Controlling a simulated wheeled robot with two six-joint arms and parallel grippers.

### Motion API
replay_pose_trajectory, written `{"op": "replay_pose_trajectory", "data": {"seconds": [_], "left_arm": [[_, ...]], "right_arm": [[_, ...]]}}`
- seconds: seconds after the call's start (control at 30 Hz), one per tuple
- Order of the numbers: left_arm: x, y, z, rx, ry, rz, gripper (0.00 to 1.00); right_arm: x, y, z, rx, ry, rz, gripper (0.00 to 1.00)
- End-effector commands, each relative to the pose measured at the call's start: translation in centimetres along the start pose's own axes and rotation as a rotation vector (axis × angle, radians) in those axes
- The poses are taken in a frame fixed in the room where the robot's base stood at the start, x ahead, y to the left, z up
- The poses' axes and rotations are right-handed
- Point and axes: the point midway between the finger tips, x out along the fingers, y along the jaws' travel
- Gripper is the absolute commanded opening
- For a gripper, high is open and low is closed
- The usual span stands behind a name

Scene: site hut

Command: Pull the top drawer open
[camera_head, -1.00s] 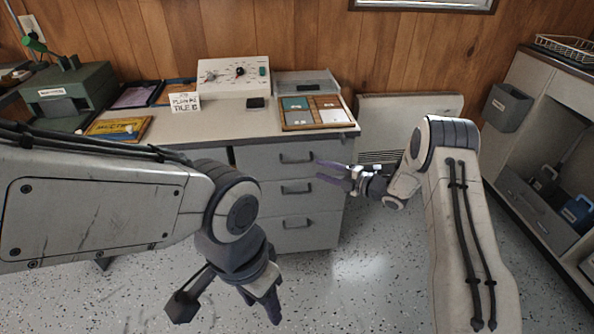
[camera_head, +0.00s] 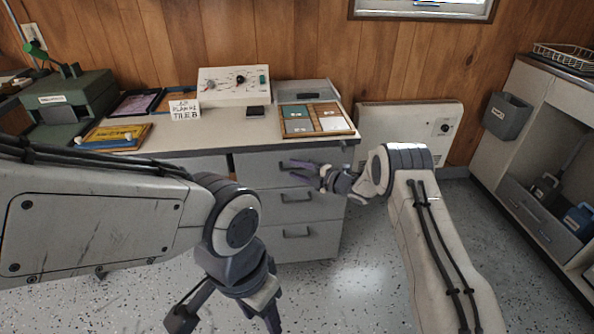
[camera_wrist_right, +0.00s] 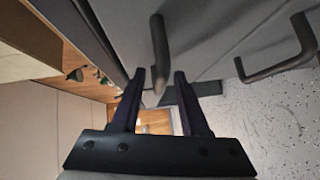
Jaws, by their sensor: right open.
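The desk's grey drawer unit has three drawers; the top drawer (camera_head: 262,168) looks shut. My right gripper (camera_head: 291,170) is in front of the top drawer, its open fingers at the handle and partly hiding it. In the right wrist view, a bar handle (camera_wrist_right: 159,45) runs down toward the gap between the open fingers (camera_wrist_right: 159,78); I cannot tell whether they touch it. A second handle (camera_wrist_right: 283,66) shows to the right. My left gripper (camera_head: 262,310) hangs low in front of the desk, its fingertips near the lower picture edge; its opening is unclear.
The desktop (camera_head: 225,133) carries a white control box (camera_head: 235,86), a sectioned tray (camera_head: 315,119) and a sign card (camera_head: 184,110). A white wall heater (camera_head: 400,125) stands right of the desk. A shelf unit (camera_head: 540,130) is at the far right. Speckled floor lies clear between.

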Motion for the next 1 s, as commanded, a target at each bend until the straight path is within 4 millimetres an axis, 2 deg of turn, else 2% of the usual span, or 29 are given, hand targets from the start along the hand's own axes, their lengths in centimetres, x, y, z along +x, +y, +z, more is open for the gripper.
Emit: {"op": "replay_pose_trajectory", "data": {"seconds": [0.07, 0.1, 0.17, 0.2, 1.0], "left_arm": [[0.0, 0.0, 0.0, 0.0, 0.0, 0.0, 0.5], [0.0, 0.0, 0.0, 0.0, 0.0, 0.0, 0.5], [0.0, 0.0, 0.0, 0.0, 0.0, 0.0, 0.5], [0.0, 0.0, 0.0, 0.0, 0.0, 0.0, 0.5], [0.0, 0.0, 0.0, 0.0, 0.0, 0.0, 0.5]], "right_arm": [[-0.03, 0.0, 0.0, 0.0, 0.0, 0.0, 0.41], [-0.03, 0.0, 0.0, 0.0, 0.0, 0.0, 0.26], [-0.04, 0.01, 0.01, 0.0, 0.0, 0.0, 0.03], [-0.05, 0.01, 0.01, 0.0, 0.0, 0.0, 0.0], [-0.14, -0.02, 0.08, 0.0, -0.001, 0.0, 0.0]]}}
